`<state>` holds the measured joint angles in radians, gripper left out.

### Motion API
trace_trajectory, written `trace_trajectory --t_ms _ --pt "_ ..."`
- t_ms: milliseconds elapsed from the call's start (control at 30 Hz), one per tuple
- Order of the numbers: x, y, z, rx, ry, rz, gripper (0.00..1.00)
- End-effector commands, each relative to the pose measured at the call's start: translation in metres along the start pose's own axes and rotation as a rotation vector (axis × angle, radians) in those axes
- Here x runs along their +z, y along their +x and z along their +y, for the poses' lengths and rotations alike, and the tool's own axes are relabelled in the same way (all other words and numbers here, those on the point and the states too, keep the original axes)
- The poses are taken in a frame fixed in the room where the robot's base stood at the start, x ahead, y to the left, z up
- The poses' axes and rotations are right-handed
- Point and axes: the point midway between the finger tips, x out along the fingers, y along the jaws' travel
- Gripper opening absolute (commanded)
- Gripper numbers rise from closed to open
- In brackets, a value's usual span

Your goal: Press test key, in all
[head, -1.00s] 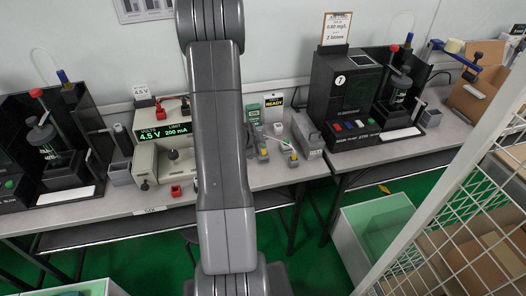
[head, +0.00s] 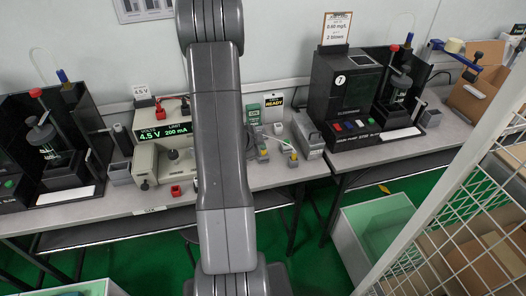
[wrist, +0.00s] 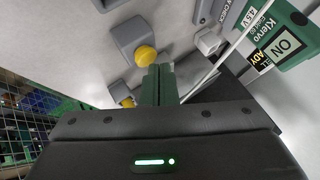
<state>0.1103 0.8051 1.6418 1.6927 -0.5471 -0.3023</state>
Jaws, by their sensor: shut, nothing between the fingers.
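My gripper (wrist: 158,72) shows in the wrist view with its two green fingers together and nothing between them. Just beyond the fingertips is a round yellow cap (wrist: 145,54) on a grey block (wrist: 128,36); I cannot tell if they touch. A second yellow cap (wrist: 127,102) shows lower left, partly hidden by the gripper body. A green handheld tester (wrist: 288,30) with an "ON" label and "Klervo 4.5 V" lies to the right. In the head view, my arm hides the gripper; the green tester (head: 254,114) stands beside the arm. No test key is clearly identifiable.
In the head view, a power supply (head: 160,150) reading 4.5 V, 200 mA stands left of my arm. A black machine (head: 345,95) with coloured buttons stands right. A "READY" card (head: 274,104) is at the back. A white mesh rack (head: 455,200) fills the right front.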

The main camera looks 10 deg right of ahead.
Motion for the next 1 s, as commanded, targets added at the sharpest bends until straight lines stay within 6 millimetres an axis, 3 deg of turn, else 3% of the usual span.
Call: trace_trajectory --t_ms 1000 --pt "0.0040 0.0052 0.0040 0.001 0.000 0.000 0.00"
